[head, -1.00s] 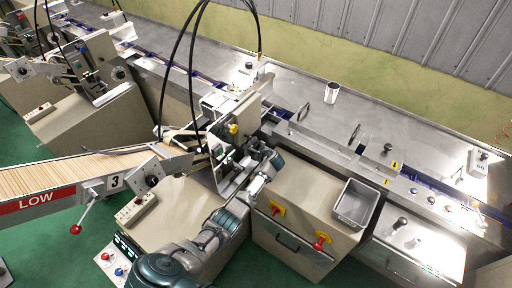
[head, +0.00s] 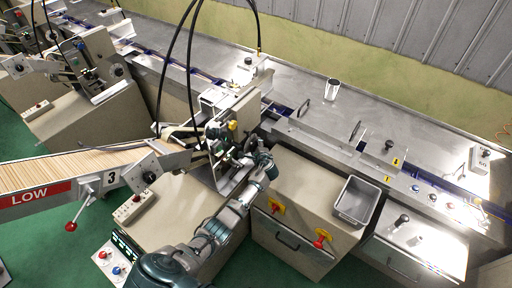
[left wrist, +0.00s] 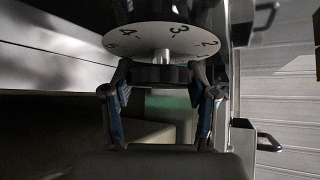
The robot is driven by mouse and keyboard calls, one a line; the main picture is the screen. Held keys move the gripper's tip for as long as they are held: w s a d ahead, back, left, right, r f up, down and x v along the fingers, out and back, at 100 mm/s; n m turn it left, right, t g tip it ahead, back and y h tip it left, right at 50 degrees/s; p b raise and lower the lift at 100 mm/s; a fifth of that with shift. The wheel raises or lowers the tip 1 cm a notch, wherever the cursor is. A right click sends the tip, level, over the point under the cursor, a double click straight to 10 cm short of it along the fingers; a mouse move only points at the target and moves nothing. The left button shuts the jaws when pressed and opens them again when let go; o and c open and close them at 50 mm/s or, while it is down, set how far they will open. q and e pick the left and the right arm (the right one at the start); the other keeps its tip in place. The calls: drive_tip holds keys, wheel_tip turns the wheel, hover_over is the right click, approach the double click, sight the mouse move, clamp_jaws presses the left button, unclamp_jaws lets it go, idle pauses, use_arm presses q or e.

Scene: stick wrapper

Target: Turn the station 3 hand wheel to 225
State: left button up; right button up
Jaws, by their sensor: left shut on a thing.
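The station 3 machine carries a "3" plate (head: 112,177) at the end of its stick chute. Its hand wheel is small and mostly hidden by my left gripper (head: 262,158) in the head view. In the left wrist view a white numbered dial (left wrist: 160,38) shows 2, 3, 4 and 5, with 3 near the middle. A short metal shaft joins it to the dark hand wheel (left wrist: 160,76). The two fingers of my left gripper (left wrist: 161,88) are shut on the wheel, one on each side. The digital readout is too small to read. My right gripper is not in view.
A red-knobbed lever (head: 71,226) hangs under the stick chute (head: 75,175). A grey bin (head: 357,200) and yellow-and-red switches (head: 321,237) lie right of my arm. A button panel (head: 115,266) stands at lower left. Black cables (head: 162,80) arch above the machine.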

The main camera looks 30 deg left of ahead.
use_arm(q)
drive_tip(key=shift+s+d+f, duration=0.1)
drive_tip(key=shift+f, duration=0.15)
drive_tip(key=o, duration=1.2)
drive_tip(key=shift+r, duration=0.15)
